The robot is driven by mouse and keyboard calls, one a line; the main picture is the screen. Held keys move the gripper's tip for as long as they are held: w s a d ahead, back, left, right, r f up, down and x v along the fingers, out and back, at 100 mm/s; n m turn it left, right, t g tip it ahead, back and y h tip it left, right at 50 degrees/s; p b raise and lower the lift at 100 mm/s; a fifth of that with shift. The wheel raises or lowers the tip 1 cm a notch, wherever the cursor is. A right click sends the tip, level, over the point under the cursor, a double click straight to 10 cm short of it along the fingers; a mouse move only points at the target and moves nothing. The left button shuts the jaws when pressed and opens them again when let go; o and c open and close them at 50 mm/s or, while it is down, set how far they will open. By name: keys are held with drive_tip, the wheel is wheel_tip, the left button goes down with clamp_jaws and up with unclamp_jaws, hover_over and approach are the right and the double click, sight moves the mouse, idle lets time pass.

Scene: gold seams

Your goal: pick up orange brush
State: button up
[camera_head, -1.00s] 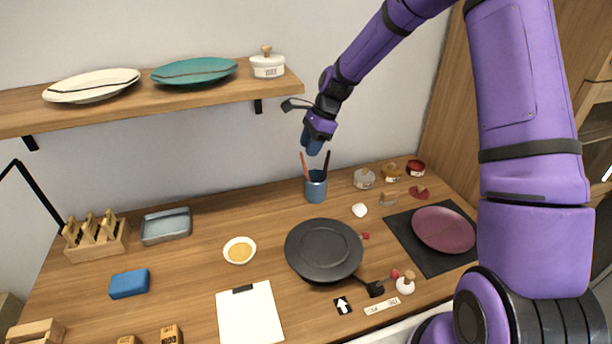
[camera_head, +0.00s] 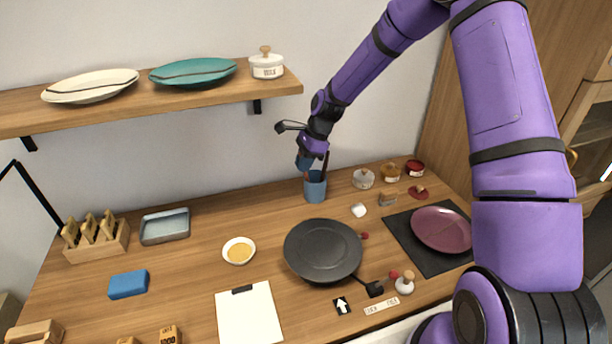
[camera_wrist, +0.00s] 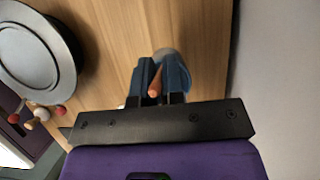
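The orange brush (camera_wrist: 155,84) stands in the blue cup (camera_head: 315,188), with its handle up. In the wrist view its handle shows between the two blue fingers of my gripper (camera_wrist: 162,80). The fingers look open around it, with a narrow gap; contact is hard to make out. In the head view my gripper (camera_head: 305,163) is just above the cup's rim and hides most of the orange brush. A dark-handled tool (camera_head: 325,162) stands in the same cup, just right of the fingers.
A black pan (camera_head: 322,250) lies in front of the cup. Small jars (camera_head: 390,173) stand to the right, and a pink plate (camera_head: 441,229) lies on a dark mat. A shelf (camera_head: 200,102) with plates is at upper left. The counter left of the cup is fairly clear.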

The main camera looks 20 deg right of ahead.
clamp_jaws()
wheel_tip(320, 180, up, 10)
drive_tip(key=shift+r, duration=0.1)
idle(1.1)
